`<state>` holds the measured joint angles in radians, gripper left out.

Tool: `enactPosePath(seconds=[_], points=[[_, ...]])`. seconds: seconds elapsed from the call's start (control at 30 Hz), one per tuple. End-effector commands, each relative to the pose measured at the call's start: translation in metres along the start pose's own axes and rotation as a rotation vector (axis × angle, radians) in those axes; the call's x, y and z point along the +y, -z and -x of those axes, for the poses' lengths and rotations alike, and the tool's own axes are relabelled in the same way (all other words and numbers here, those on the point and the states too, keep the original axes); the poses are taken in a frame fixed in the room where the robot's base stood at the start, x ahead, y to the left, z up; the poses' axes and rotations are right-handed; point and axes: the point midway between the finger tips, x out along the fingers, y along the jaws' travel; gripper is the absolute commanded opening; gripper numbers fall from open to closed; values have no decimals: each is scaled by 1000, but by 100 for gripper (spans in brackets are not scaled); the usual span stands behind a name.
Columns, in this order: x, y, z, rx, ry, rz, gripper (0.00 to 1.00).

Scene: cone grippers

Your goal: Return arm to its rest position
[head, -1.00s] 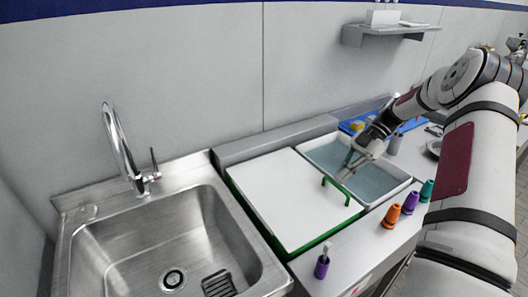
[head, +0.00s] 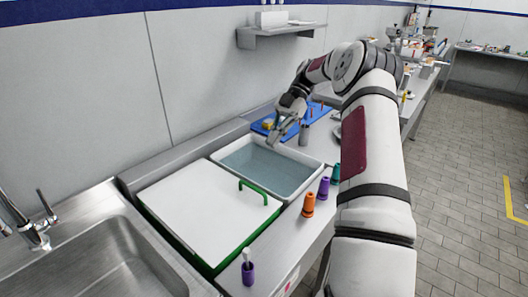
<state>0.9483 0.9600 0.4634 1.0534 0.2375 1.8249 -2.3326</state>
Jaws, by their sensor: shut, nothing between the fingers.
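My arm reaches over the counter from the right of the head view. My gripper (head: 277,139) is shut and empty, above the far side of a white tub of water (head: 262,170). It points down and to the left and looks clear of the tub. Behind the gripper lies a blue board (head: 318,112), partly hidden by my arm.
A white lid with a green handle (head: 200,215) lies left of the tub. Orange (head: 309,205), purple (head: 323,189) and teal (head: 335,174) cones stand along the front edge. A purple holder (head: 248,272) stands nearer. A sink (head: 100,265) is at left, a wall shelf (head: 275,36) behind.

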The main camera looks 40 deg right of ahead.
Motion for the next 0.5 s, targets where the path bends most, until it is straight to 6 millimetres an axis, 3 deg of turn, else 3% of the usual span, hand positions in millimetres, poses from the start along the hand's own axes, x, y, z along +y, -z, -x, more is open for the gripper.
enactPosePath(seconds=[0.2,0.5], points=[[0,-1,12,1,1,-1,0],[1,5,12,-13,9,-15,0]])
